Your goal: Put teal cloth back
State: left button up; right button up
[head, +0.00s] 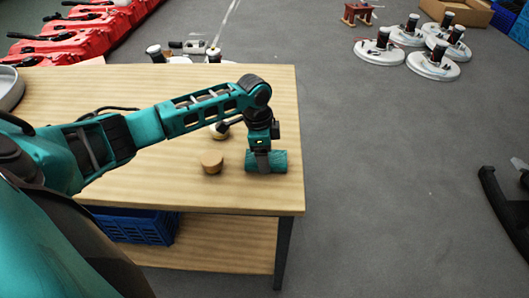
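The teal cloth (281,160) looks like a short roll and lies on the wooden table (220,188) near its right edge. My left gripper (262,165) points down at the cloth, with a finger in front of its left part. The far side of the cloth is hidden, so I cannot tell whether the fingers are closed on it. My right gripper is not in view.
A cork-coloured cylinder (212,162) stands left of the cloth, with a pale round object (219,132) behind it. A blue crate (135,226) sits on the lower shelf. Red machines (65,45) and white round scrubber heads (433,65) stand on the floor.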

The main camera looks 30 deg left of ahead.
pick_arm(q)
jog(key=o, duration=1)
jog(key=shift+r, duration=0.1)
jog(key=r, duration=0.4)
jog(key=a+r+p, duration=0.1)
jog(key=r, duration=0.7)
jog(key=shift+s+a+p, duration=0.15)
jog(key=shift+s+p, duration=0.2)
jog(key=shift+p, duration=0.05)
jog(key=shift+f, duration=0.1)
